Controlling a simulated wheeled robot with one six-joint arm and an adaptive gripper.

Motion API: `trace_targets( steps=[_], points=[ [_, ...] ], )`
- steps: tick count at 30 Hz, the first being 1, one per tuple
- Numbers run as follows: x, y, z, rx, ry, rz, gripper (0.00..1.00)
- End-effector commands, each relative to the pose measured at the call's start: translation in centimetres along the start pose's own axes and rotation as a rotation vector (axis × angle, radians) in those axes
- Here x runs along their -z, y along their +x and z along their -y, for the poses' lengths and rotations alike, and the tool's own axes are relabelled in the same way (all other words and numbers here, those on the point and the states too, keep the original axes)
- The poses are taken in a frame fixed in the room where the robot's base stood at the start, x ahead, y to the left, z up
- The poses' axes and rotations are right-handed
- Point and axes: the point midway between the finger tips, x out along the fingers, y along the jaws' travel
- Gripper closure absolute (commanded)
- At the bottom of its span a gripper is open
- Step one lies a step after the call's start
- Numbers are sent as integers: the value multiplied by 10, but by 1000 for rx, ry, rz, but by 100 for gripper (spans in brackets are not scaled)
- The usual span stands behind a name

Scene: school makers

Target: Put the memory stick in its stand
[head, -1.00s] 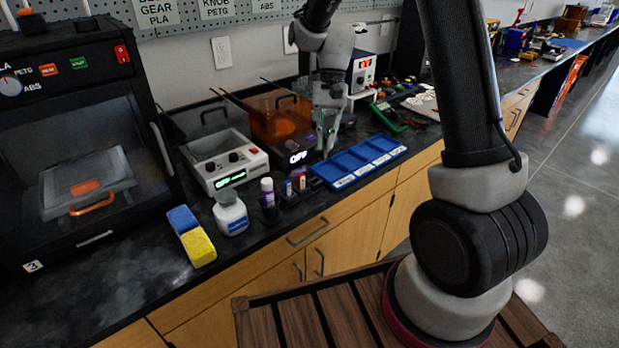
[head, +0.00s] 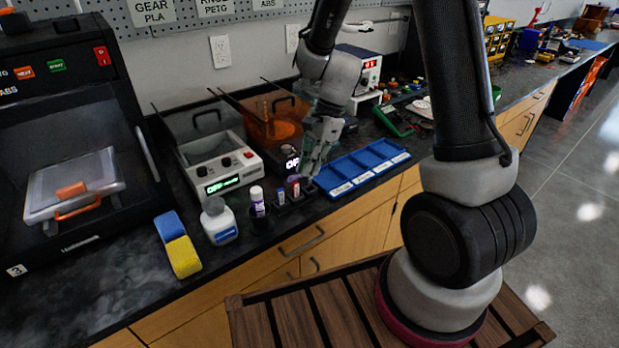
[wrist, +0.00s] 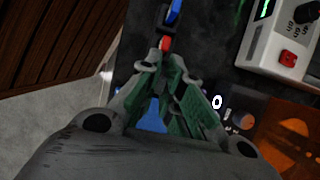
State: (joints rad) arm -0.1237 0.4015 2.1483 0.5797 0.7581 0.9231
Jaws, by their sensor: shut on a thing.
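My gripper (head: 303,174) is shut at its fingertips, low over the counter beside the small dark stand (head: 291,203). The memory stick between the fingertips is mostly hidden; only a small purplish patch (head: 293,179) shows there in the head view. The stand holds a blue stick (head: 281,196) and a red one (head: 296,190). In the wrist view the red piece (wrist: 165,43) lies just past my gripper's tips (wrist: 160,62), with the blue one (wrist: 173,12) beyond. I cannot tell whether the held stick touches the stand.
A blue compartment tray (head: 340,190) lies right of the stand.

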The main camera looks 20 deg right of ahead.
Motion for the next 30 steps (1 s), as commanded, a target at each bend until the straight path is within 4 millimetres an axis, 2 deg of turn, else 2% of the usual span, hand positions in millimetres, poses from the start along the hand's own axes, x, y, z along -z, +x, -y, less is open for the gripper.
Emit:
trace_targets(
  steps=[8, 19, 20, 22, 23, 30],
  points=[
    [14, 33, -1, -3, 1, 0, 100],
    [16, 37, 0, -1, -1, 0, 100],
    [15, 37, 0, -1, -2, -1, 87],
    [15, 37, 0, -1, -2, -1, 74],
    [15, 37, 0, -1, -2, -1, 71],
    [15, 36, 0, -1, -2, -1, 71]
  ],
)
